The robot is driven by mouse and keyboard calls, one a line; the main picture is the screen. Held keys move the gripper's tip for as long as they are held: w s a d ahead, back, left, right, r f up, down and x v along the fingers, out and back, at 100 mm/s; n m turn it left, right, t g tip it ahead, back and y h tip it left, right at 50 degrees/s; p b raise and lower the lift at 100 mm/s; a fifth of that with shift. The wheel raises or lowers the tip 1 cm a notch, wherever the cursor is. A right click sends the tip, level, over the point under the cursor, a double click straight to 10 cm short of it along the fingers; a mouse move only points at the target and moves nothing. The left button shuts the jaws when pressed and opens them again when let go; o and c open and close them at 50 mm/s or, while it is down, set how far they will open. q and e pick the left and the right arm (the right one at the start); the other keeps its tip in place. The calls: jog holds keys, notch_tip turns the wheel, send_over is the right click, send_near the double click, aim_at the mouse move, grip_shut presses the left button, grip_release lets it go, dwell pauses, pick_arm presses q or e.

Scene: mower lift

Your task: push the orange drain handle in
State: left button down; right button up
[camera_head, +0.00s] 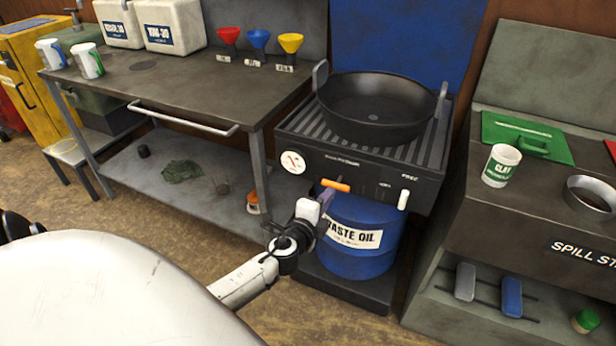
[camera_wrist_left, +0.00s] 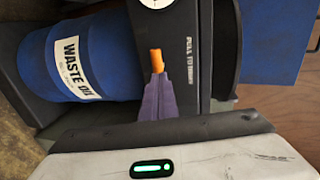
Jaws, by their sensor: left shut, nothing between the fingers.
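The orange drain handle (camera_head: 335,185) sticks out from the front face of the dark drain station (camera_head: 300,140), above the blue waste oil drum (camera_head: 368,260). In the left wrist view the orange handle (camera_wrist_left: 156,56) stands just beyond the fingertips. My left gripper (camera_head: 326,196) is shut and empty, its tips at or just below the handle. The wrist view shows the closed fingers (camera_wrist_left: 157,80) pointing at the handle; I cannot tell whether they touch it. A white handle (camera_head: 403,199) hangs on the same face to the right. My right gripper is not in view.
A black pan (camera_head: 375,105) sits on top of the station. A workbench (camera_head: 200,85) with funnels and jugs stands to the left. A spill station (camera_head: 470,215) with a white cup (camera_head: 501,165) stands to the right. Open floor lies in front.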

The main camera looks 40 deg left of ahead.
pick_arm(q)
jog(key=v, duration=1.1)
jog(key=shift+s, duration=0.2)
jog(key=shift+d, duration=0.2)
jog(key=s+d+f+n+g+h, duration=0.6)
jog(key=s+d+f+n, duration=0.6)
jog(key=s+d+f, duration=0.3)
jog(key=s+d+h, duration=0.1)
jog(key=s+d, duration=0.2)
jog(key=d, duration=0.1)
jog(key=shift+f+n+g, duration=0.25)
jog(key=shift+n+g, duration=0.15)
jog(key=shift+s, duration=0.1)
